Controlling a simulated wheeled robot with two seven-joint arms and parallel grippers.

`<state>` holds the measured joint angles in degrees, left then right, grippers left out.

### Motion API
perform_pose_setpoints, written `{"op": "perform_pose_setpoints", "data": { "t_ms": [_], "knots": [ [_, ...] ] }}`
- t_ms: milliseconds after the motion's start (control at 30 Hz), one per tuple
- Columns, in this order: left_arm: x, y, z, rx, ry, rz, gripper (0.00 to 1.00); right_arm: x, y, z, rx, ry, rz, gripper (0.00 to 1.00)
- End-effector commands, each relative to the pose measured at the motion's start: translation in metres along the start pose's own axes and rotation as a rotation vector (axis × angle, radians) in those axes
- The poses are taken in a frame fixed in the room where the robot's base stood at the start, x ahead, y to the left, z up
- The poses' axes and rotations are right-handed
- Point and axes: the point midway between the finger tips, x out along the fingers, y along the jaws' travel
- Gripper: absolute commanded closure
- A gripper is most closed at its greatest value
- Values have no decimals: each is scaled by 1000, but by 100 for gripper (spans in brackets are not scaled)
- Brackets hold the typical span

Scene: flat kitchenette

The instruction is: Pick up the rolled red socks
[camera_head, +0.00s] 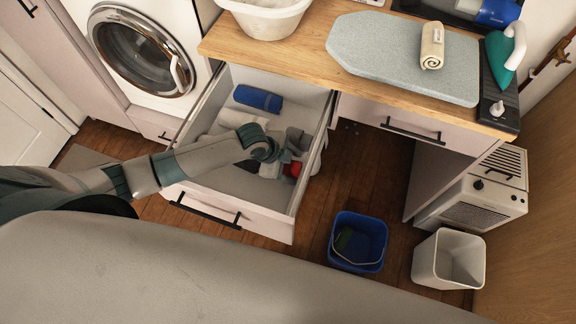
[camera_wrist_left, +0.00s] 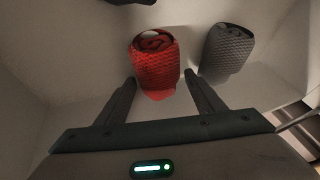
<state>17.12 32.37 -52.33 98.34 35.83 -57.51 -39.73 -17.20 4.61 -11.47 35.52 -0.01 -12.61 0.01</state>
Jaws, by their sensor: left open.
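The rolled red socks (camera_head: 293,169) lie in the open drawer (camera_head: 240,185), toward its front right corner. In the left wrist view the red socks (camera_wrist_left: 154,62) show as a patterned roll just beyond and between the fingertips. My left gripper (camera_head: 280,152) reaches into the drawer above the socks; in the left wrist view its fingers (camera_wrist_left: 160,82) are spread apart with nothing held between them. Part of the red roll is hidden by the gripper in the head view. A rolled grey pair of socks (camera_wrist_left: 228,50) lies just right of the red ones. My right gripper does not show.
The drawer also holds a blue rolled cloth (camera_head: 258,98) and white rolls (camera_head: 240,118). Its walls stand close around the gripper. The wooden counter (camera_head: 300,45) overhangs behind. A blue bucket (camera_head: 357,242) and a white bin (camera_head: 448,260) stand on the floor at right.

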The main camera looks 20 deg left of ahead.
Motion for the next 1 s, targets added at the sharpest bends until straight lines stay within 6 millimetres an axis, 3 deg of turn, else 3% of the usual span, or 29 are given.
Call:
{"op": "perform_pose_setpoints", "data": {
  "t_ms": [33,133,167,667,1000],
  "knots": [
    [0,0,0,0,0,0,42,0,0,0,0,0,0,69],
    [0,0,0,0,0,0,66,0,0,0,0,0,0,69],
    [0,0,0,0,0,0,69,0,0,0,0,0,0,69],
    [-9,-3,-4,0,1,-2,70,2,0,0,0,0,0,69],
    [-56,-18,-24,4,3,-5,70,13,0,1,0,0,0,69]
  ]
}}
